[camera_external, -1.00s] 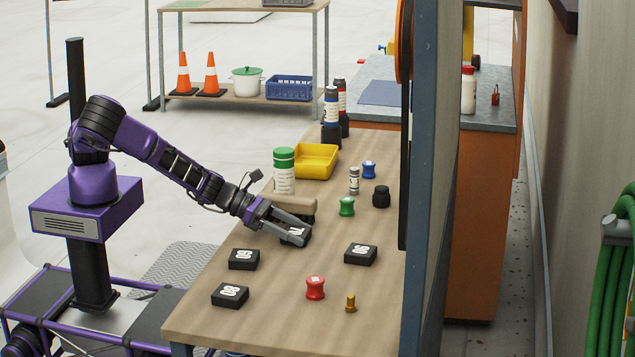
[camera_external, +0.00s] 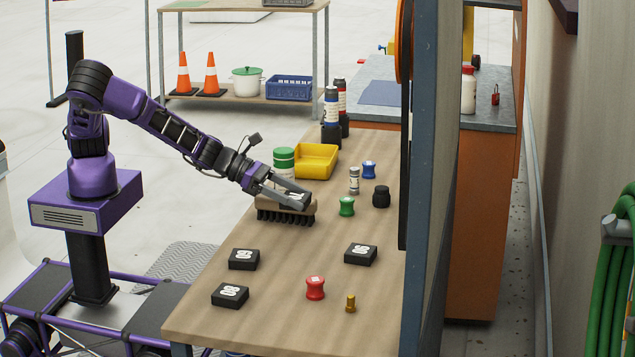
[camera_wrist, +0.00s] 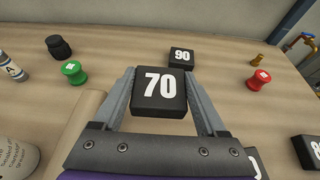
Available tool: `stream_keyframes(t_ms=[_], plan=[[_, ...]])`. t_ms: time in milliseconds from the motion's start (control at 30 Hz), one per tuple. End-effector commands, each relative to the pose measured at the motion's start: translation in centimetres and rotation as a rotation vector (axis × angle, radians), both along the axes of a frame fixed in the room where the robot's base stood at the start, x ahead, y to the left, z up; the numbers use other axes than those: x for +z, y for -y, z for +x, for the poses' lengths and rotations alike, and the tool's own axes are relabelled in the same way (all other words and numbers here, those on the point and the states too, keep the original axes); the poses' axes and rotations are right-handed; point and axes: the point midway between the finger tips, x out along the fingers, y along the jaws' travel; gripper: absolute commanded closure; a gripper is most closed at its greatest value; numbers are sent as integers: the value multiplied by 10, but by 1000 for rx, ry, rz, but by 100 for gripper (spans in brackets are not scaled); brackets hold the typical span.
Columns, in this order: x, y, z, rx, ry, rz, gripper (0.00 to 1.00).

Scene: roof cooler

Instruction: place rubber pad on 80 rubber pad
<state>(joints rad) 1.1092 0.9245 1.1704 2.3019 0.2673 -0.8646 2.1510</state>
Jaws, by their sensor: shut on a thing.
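My gripper (camera_external: 294,195) is shut on a black rubber pad marked 70 (camera_wrist: 160,92), one finger on each side of it. In the external view the pad is raised off the table, level with the top of a brush, partly hidden by the fingers. The 80 rubber pad (camera_external: 230,294) lies flat at the table's near left; it is cut off at the right edge of the wrist view (camera_wrist: 308,152). Nothing is on top of it. My gripper is well behind it, apart from it.
Another pad (camera_external: 244,259) lies just behind the 80 pad, and the 90 pad (camera_external: 361,254) lies to the right. A brush (camera_external: 285,215) is beside my gripper. A red spool (camera_external: 315,288), green spool (camera_external: 347,206) and yellow bin (camera_external: 316,161) stand on the table.

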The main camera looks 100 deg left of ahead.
Motion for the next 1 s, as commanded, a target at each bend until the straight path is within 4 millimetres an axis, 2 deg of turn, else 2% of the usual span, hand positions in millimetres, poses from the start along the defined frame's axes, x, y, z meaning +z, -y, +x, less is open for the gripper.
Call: stream_keyframes(t_ms=[33,200,267,333,467,567,700,800,900,1000], plan=[[8,0,0,-1,2,-1,86],[15,4,1,-1,1,0,86],[16,13,4,-1,1,0,86],[19,31,8,0,2,0,86],[27,84,14,9,3,-1,86],[34,135,10,16,4,0,86],[39,201,-7,22,3,2,86],[41,241,-24,23,3,2,86],[42,270,-40,22,3,2,86],[41,288,-52,22,1,2,86]])
